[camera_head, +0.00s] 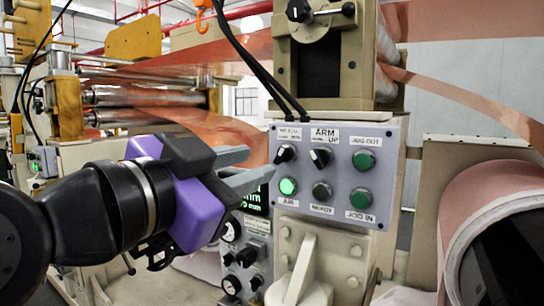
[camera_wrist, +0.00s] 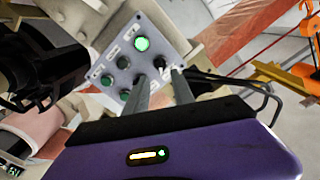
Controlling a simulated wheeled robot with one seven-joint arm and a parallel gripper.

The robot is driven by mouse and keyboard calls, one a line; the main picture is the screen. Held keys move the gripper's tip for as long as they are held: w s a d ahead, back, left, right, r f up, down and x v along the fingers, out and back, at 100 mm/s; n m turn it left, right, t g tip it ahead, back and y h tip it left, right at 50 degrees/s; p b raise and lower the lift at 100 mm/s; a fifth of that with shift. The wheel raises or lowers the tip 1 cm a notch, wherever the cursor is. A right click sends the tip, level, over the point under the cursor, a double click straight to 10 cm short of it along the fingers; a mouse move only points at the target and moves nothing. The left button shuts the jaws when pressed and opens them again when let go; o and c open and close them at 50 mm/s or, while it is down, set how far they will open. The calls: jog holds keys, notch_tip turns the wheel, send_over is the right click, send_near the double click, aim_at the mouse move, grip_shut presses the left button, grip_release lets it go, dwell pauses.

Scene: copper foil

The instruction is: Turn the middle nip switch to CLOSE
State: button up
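A grey control panel (camera_head: 340,190) faces me. Its upper row holds a black switch (camera_head: 285,154) at left under a small label I cannot read, a second black switch (camera_head: 319,158) under a label reading ARM UP, and a green button. Both switches look tilted. Which one is the middle nip switch I cannot tell. My gripper (camera_head: 260,163) is left of the panel, its two grey fingers apart and nothing between them. In the wrist view, the left-hand switch (camera_wrist: 160,63) shows beyond and between the fingertips; the ARM UP switch (camera_wrist: 141,80) is by the left finger.
The lower row has a lit green button (camera_head: 288,187), a dark button (camera_head: 322,191) and a green button (camera_head: 361,198). Black cables (camera_head: 255,65) hang above the panel's left side. A lower panel with dials (camera_head: 247,257) is below my gripper. A large copper roll (camera_head: 490,205) stands at right.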

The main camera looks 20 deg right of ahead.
aim_at(279, 156)
jog(key=p+x, duration=0.1)
jog(key=x, duration=0.6)
jog(key=shift+w+d, duration=0.1)
jog(key=shift+d, duration=0.1)
grip_shut()
